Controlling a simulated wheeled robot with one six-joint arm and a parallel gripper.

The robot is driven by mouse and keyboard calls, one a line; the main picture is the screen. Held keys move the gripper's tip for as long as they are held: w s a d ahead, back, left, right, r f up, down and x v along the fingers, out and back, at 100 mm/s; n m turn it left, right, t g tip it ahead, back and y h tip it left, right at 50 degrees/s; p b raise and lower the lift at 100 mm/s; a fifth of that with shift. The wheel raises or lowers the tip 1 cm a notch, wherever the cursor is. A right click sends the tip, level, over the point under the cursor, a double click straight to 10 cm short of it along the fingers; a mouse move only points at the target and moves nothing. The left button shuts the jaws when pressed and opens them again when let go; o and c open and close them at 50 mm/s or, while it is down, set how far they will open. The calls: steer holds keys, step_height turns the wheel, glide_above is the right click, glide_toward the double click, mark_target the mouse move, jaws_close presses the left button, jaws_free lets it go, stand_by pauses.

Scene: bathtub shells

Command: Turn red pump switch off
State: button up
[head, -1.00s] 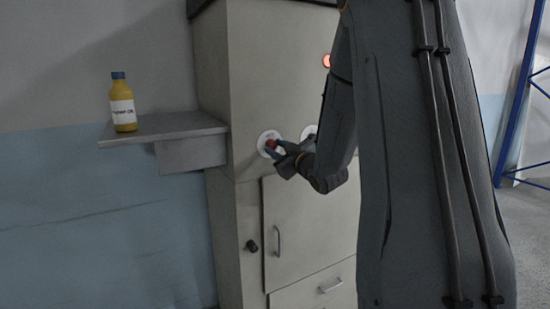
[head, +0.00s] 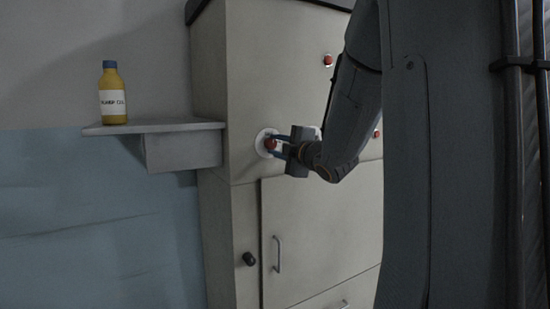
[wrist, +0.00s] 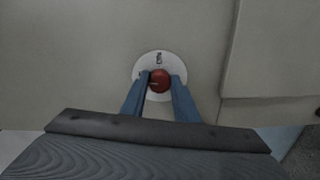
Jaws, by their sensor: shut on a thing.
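The red pump switch (head: 270,144) is a round red knob on a white disc, set in the front of a beige cabinet (head: 240,70). It also shows in the wrist view (wrist: 159,82), with a small dark mark on the disc above it. My gripper (head: 273,146) has its two blue fingers on either side of the knob and is shut on it. In the wrist view the fingers (wrist: 160,85) touch the left and right sides of the knob. A second white disc beside it is mostly hidden behind my gripper and arm.
A red lamp (head: 328,60) high on the cabinet looks unlit. Below are a door handle (head: 278,254) and a black knob (head: 249,259). A yellow bottle (head: 112,95) stands on a grey wall shelf (head: 175,128) at left. My arm hides the cabinet's right side.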

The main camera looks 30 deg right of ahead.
steer(key=shift+n+b, duration=0.9)
steer(key=shift+b, duration=0.05)
steer(key=o, duration=1.1)
steer(key=shift+c, duration=0.2)
steer(key=s, duration=0.8)
steer(key=shift+d+b, duration=0.15)
steer(key=shift+b, duration=0.2)
steer(key=shift+w, duration=0.1)
